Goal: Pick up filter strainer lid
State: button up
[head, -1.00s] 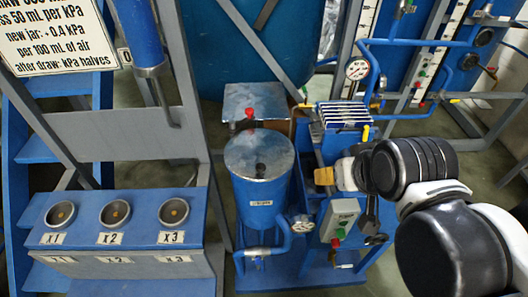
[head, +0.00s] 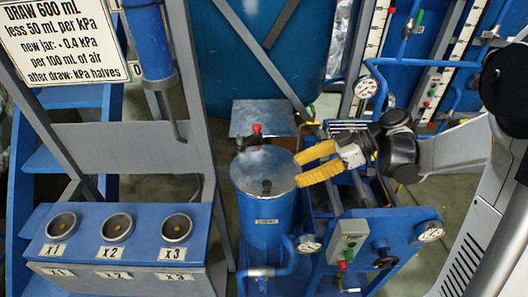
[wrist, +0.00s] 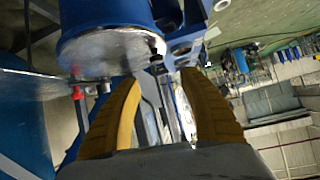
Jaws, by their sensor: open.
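The filter strainer lid (head: 265,170) is a round grey metal disc with a small dark knob, seated on top of a blue cylindrical vessel (head: 264,222) in the head view. My gripper (head: 299,169) has yellow fingers, is open and empty, and points left at the lid's right edge. I cannot tell whether a fingertip touches the rim. In the wrist view the lid (wrist: 98,52) is tilted at the upper left, with its knob (wrist: 157,59) near the gap between the open fingers (wrist: 160,80). Nothing is between them.
A metal-topped box with a red fitting (head: 257,129) stands behind the lid. A gauge (head: 308,243) and blue pipe are at the vessel's front right. A switch box (head: 347,243) sits right of it. A panel with three sockets (head: 118,227) is at the left.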

aim_at(266, 183)
jog(key=shift+n+y, duration=0.4)
jog(key=shift+n, duration=0.4)
jog(key=x, duration=0.2)
jog(key=b+x, duration=0.1)
jog(key=f+x, duration=0.1)
jog(key=x, duration=0.1)
jog(key=shift+w+f+b, duration=0.15)
jog(key=shift+f+b, duration=0.05)
jog(key=shift+b, duration=0.2)
jog(key=b+x, duration=0.2)
jog(key=x, duration=0.3)
jog(key=shift+w+f, duration=0.1)
jog(key=shift+f, duration=0.2)
jog(key=shift+r, duration=0.1)
grip_shut()
